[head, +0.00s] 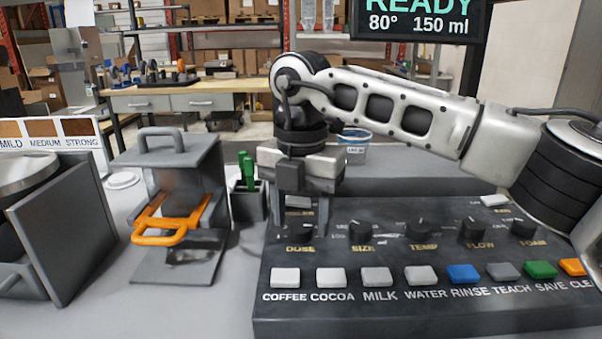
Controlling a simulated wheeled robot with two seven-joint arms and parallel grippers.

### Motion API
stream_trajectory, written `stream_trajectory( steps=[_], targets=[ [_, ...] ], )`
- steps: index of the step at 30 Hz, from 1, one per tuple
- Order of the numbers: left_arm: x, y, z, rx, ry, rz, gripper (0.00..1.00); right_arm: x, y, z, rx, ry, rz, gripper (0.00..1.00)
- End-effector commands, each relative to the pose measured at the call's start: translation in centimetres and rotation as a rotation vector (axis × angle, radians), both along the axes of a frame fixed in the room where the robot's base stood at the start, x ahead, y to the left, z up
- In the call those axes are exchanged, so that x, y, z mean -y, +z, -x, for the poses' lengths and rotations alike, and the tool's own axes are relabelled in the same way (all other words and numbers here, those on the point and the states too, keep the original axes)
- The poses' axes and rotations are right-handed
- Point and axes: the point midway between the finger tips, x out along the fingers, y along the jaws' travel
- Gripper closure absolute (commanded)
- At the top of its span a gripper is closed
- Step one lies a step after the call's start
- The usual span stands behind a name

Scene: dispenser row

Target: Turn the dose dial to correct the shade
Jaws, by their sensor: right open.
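A dark control panel (380,318) carries a row of black dials, labelled from DOSE to FOAM. My right gripper (292,212) points down at the panel's left end, over the spot above the DOSE label (300,249). It is open. The fingers and the gripper body hide most of the dose dial, so I cannot tell its setting or whether a finger touches it. A shade card (50,130) at the far left shows brown patches marked MILD, MEDIUM and STRONG. My left gripper is not in view.
Coloured buttons, such as the blue RINSE (464,273), line the panel's front. A grey stand (180,158) with an orange handle (160,238) stands left of the panel. A holder with green-handled tools (248,200) is close beside my gripper. A display (420,18) reads READY, 80°, 150 ml.

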Motion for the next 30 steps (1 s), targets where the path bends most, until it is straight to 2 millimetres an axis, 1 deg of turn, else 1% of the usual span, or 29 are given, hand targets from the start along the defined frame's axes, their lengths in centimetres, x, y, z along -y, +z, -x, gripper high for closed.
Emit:
stream_trajectory(
  steps=[5, 12, 15, 18, 21, 24, 30],
  targets=[
    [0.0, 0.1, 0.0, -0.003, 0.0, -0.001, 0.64, -0.1, 3.4, 0.0, 0.004, 0.0, -0.001, 0.46],
    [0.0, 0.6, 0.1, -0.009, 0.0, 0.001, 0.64, -0.1, 9.4, 0.0, 0.004, -0.002, -0.002, 0.46],
    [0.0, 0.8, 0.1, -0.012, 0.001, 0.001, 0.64, -0.1, 11.6, 0.0, 0.003, -0.002, -0.003, 0.46],
    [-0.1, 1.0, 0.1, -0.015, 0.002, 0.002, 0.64, -0.1, 13.3, 0.1, 0.003, 0.0, -0.002, 0.46],
    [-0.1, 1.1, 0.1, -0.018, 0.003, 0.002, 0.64, 0.0, 14.5, 0.0, 0.003, -0.001, -0.001, 0.46],
    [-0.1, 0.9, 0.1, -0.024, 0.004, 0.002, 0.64, 0.0, 15.1, 0.0, 0.001, 0.0, -0.001, 0.46],
    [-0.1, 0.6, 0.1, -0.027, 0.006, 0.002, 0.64, 0.0, 15.4, 0.0, 0.001, 0.0, -0.002, 0.46]
  ],
)
